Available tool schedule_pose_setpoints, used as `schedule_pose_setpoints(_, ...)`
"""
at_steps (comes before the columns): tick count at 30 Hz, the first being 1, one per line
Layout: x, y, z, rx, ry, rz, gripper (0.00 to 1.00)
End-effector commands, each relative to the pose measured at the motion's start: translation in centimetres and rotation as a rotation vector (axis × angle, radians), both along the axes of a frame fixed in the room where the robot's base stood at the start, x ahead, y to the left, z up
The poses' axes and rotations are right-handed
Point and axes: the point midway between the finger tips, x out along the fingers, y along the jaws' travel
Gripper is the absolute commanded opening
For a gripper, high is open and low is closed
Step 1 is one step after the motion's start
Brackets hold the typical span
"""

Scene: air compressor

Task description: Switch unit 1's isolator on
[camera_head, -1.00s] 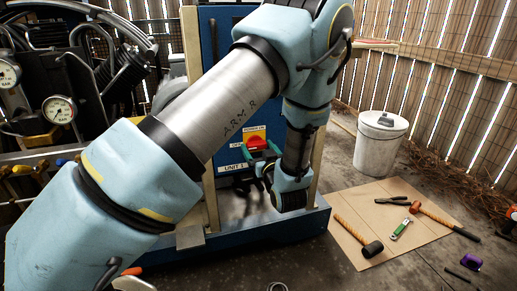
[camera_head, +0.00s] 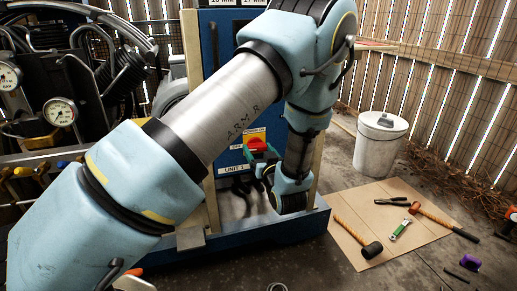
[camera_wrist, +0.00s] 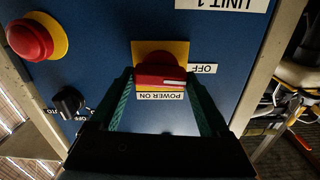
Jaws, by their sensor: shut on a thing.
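Unit 1's isolator is a red knob (camera_wrist: 155,68) on a yellow plate (camera_wrist: 180,50), on a blue panel. In the upside-down wrist view, the POWER ON label (camera_wrist: 160,96) is below it and the OFF label (camera_wrist: 203,68) to its right. A white stripe on the knob lies at its lower right, running toward the OFF side. My gripper (camera_wrist: 160,80) has its green fingers on either side of the knob, shut on it. In the head view my gripper (camera_head: 262,157) is at the red knob (camera_head: 257,145), above the UNIT 1 label (camera_head: 234,168).
A red push button (camera_wrist: 30,40) and a black selector knob (camera_wrist: 68,100) sit on the panel, left in the wrist view. A wooden post (camera_wrist: 275,60) is at the right. A mat (camera_head: 350,210) with tools and a white bin (camera_head: 380,145) are on the floor.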

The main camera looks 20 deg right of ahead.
Motion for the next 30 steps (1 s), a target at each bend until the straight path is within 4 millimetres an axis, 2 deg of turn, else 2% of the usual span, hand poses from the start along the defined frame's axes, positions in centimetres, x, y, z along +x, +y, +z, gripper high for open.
schedule_pose_setpoints(30,-0.1,-0.19,0.09,0.918,-0.112,-0.003,0.24)
